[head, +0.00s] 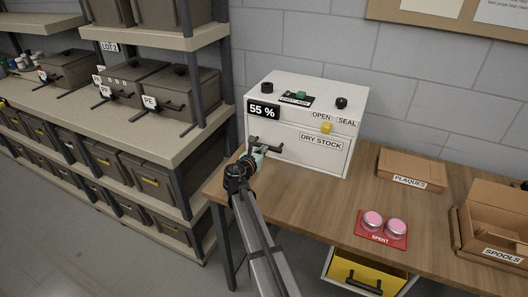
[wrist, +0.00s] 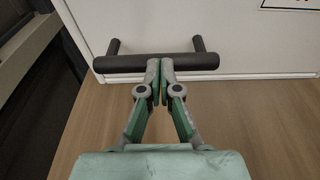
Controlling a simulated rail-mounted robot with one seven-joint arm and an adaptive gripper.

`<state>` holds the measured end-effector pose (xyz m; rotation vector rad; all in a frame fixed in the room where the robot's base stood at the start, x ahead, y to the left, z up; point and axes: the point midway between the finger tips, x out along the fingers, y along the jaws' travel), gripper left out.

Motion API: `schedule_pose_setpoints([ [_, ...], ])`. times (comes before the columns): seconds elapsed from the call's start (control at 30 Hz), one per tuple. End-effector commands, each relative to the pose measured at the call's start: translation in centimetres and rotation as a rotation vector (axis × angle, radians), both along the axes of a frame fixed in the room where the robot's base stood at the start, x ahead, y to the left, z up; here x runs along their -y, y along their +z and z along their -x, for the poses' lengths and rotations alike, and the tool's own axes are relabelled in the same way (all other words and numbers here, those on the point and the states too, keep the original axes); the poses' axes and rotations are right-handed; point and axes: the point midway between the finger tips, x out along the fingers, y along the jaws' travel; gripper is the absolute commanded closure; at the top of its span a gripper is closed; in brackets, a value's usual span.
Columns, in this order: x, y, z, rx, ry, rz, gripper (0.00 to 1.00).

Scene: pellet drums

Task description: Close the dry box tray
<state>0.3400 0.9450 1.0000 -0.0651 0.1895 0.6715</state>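The dry box (head: 305,98) is a white cabinet on the wooden bench, with a "55 %" display. Its tray front (head: 322,158), labelled DRY STOCK, faces me and looks nearly flush with the box; I cannot tell if a small gap is left. A dark bar handle (wrist: 120,64) spans the tray front in the wrist view. My gripper (wrist: 161,70) has its two fingers together, tips up against the middle of the bar and overlapping it, not visibly wrapped around it. A yellow knob (head: 327,127) sits by the OPEN and SEAL labels.
On the bench to the right are a PLAQUES box (head: 411,170), a red SPENT tray (head: 381,238) with two pink-topped tins, and an open SPOOLS carton (head: 492,222). A yellow drawer (head: 366,277) is below. Shelves with grey bins (head: 128,84) stand left.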

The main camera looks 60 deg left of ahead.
Motion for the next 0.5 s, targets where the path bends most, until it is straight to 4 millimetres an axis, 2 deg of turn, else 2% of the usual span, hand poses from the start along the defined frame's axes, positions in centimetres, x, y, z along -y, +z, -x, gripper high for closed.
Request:
schedule_pose_setpoints([
  [0.07, -0.5, 0.3, -0.3, 0.006, 0.003, -0.003, 1.00],
  [0.23, 0.1, 0.5, 0.0, 0.007, 0.001, -0.003, 1.00],
  [0.5, 3.6, 1.3, 2.3, 0.003, -0.011, -0.002, 1.00],
])
